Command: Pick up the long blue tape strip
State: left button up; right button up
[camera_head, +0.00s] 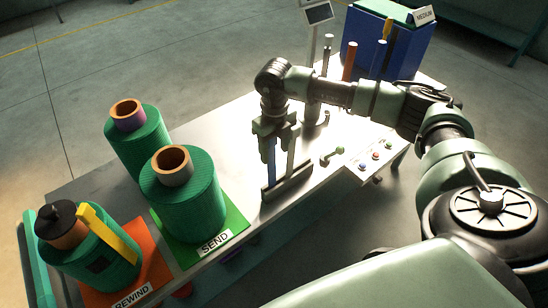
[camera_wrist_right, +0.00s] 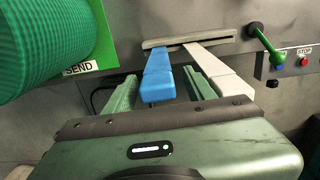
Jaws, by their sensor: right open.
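The blue tape strip (camera_wrist_right: 158,82) stands up from a slotted grey holder (camera_wrist_right: 190,38) on the table. In the right wrist view it lies between the two green fingers of my right gripper (camera_wrist_right: 161,76), with a gap visible on its right side. A white strip (camera_wrist_right: 222,72) stands in the same holder, outside the right-hand finger. In the head view my right gripper (camera_head: 275,138) points down over the holder (camera_head: 287,184), and the blue strip (camera_head: 270,152) shows below it. My right gripper is open. My left gripper is out of view.
Green netting rolls stand at left, one on the green SEND mat (camera_head: 240,222), one on the orange REWIND mat (camera_head: 152,262) with a yellow strip (camera_head: 108,234). A control panel (camera_head: 375,160) lies right of the holder. A blue bin (camera_head: 385,45) stands at the back.

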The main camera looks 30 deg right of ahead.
jog(key=shift+f, duration=0.15)
jog(key=shift+c, duration=0.3)
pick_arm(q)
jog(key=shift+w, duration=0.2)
pick_arm(e)
grip_shut()
